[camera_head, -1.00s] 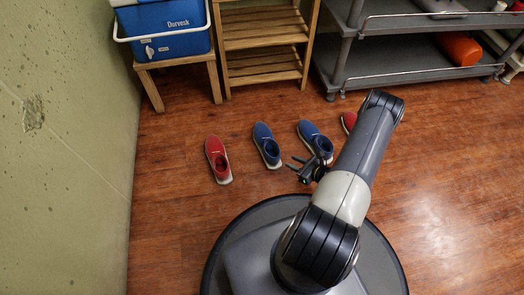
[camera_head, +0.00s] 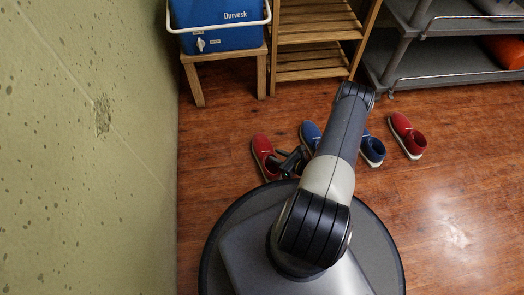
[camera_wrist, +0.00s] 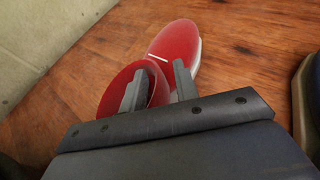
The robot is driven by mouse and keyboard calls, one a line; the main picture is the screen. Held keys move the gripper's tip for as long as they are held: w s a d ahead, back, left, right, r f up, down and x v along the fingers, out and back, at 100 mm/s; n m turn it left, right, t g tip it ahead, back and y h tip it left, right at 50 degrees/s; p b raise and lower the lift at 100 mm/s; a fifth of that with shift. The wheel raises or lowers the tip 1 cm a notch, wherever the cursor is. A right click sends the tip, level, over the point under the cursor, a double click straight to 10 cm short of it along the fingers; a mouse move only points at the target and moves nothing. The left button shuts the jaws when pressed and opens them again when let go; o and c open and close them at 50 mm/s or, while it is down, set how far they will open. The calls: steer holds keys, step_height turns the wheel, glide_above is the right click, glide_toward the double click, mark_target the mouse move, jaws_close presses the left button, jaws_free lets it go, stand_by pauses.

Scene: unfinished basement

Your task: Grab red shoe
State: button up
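The left red shoe (camera_head: 261,147) lies on the wood floor, toe pointing away from me. In the wrist view the red shoe (camera_wrist: 172,48) fills the upper middle. My gripper (camera_head: 284,158) is at the shoe's heel end, on its right side. In the wrist view my gripper (camera_wrist: 160,70) is open; the left finger is over or in the shoe's opening and the right finger is by its right side. I cannot tell whether they touch it. A second red shoe (camera_head: 404,132) lies farther right, beyond my arm.
Two blue shoes, one left of my arm (camera_head: 310,131) and one right of it (camera_head: 373,150), lie between the red ones. A concrete wall (camera_head: 90,150) is at left. A stool with a blue cooler (camera_head: 220,38), a wooden rack (camera_head: 310,75) and grey shelves (camera_head: 440,65) stand behind.

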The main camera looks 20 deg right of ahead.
steer(key=shift+w, duration=0.1)
steer(key=shift+c, duration=0.4)
jaws_close()
stand_by(0.9)
